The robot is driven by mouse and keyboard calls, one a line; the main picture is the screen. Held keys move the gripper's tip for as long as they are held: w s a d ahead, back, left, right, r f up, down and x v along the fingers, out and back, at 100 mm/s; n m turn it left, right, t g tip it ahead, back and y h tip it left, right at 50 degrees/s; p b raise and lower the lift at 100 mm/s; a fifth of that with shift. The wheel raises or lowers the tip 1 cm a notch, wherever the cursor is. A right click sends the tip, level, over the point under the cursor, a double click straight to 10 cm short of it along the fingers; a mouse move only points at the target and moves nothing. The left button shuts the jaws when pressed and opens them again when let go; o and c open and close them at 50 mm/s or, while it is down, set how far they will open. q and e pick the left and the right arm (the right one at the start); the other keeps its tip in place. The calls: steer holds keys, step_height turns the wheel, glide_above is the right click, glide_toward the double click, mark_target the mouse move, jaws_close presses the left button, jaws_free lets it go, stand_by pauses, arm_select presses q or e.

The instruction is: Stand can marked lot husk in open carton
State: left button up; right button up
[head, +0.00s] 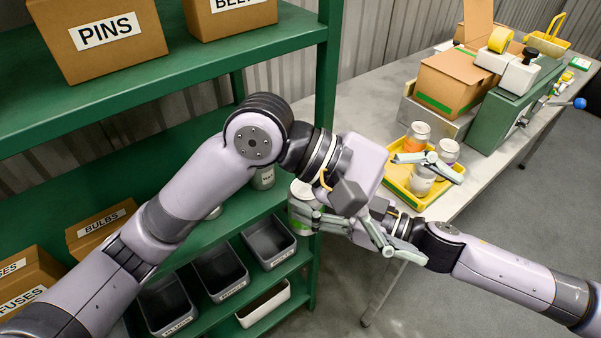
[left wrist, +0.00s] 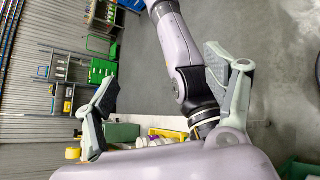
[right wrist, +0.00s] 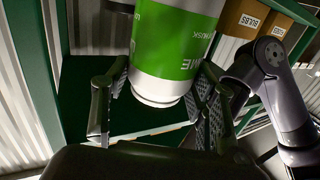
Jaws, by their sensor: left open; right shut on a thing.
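A can with a green label (head: 301,203) is held in my right gripper (head: 303,212), in front of the shelf. In the right wrist view the green can (right wrist: 172,45) sits between the fingers, with partly visible lettering that seems to end in "USK" and a large "ME". My left gripper (head: 428,166) is open and empty, its fingers above the yellow tray. In the left wrist view its fingers are spread apart (left wrist: 165,100). The open carton (head: 444,88), brown with a green stripe and a raised flap, stands on the table at the back.
The yellow tray (head: 398,185) holds several cans, one orange-labelled (head: 416,135). The green shelf (head: 220,235) holds boxes, bins and another can (head: 263,178). My arms cross mid-view.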

arm_select(q)
steer(key=w+a+f+m+t+y, duration=0.4)
steer(key=w+a+m+t+y, duration=0.15)
steer(key=w, duration=0.25)
steer(key=m+t+y, duration=0.1)
steer(key=m+y, duration=0.1)
steer(key=y, duration=0.2)
glide_above(304, 191)
steer(key=d, duration=0.3)
steer(key=shift+s+a, duration=0.1)
steer(key=shift+s, duration=0.3)
arm_select(e)
steer(key=shift+a, duration=0.1)
arm_select(q)
steer(key=a+m, duration=0.1)
steer(key=a+m+y, duration=0.1)
steer(key=m, duration=0.1)
steer(key=shift+a+f, duration=0.3)
steer(key=shift+a, duration=0.05)
steer(key=shift+s+a+f+m+g+y, duration=0.1)
steer(key=shift+a+f+m+g+y, duration=0.15)
steer(key=shift+m+y, duration=0.1)
steer(key=shift+a+f, duration=0.1)
steer(key=shift+f, duration=0.05)
steer(key=shift+f+m, duration=0.3)
steer(key=x, duration=1.1)
steer(key=shift+s+f, duration=0.15)
steer(key=shift+f, duration=0.05)
